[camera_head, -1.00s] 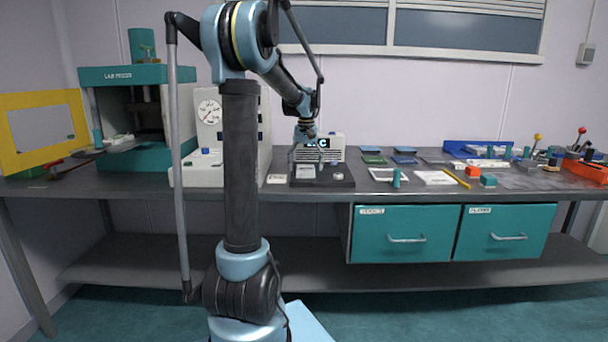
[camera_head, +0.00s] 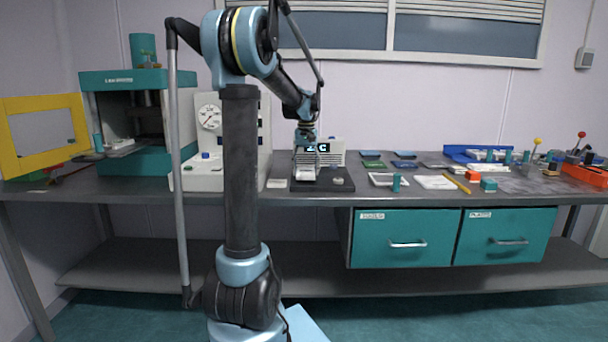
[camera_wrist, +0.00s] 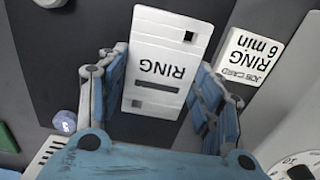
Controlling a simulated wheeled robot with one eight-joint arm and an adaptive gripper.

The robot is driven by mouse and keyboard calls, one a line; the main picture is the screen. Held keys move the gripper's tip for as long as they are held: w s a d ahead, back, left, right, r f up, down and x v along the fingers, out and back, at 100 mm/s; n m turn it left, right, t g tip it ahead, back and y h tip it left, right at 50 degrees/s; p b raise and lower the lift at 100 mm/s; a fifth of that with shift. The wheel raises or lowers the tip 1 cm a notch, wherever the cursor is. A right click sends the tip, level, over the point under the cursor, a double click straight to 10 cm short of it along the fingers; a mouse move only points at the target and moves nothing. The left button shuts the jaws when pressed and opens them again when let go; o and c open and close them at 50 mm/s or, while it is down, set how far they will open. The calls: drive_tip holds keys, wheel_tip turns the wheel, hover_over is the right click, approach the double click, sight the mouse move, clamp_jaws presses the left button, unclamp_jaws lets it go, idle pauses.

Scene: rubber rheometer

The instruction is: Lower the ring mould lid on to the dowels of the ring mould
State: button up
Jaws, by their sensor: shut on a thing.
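The ring mould lid (camera_wrist: 172,52) is a white plate marked RING, upside down in the wrist view, with a dark square hole and a dark slot. My gripper (camera_wrist: 160,80) is shut on the lid, one finger along each long side. In the head view my gripper (camera_head: 306,165) is low over the dark base plate (camera_head: 345,186), with white (camera_head: 306,174) showing between and below its fingers. The ring mould and its dowels are hidden under the lid. I cannot tell whether the lid touches them.
A white job card (camera_wrist: 250,58) marked RING 6 min lies beside the dark plate. A pale round knob (camera_wrist: 65,122) is on the other side. A white instrument with a dial (camera_head: 209,130) stands left of my gripper. A white display box (camera_head: 330,150) stands behind it.

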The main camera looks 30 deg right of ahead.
sight(306, 171)
wheel_tip(306, 171, up, 9)
idle(0.4)
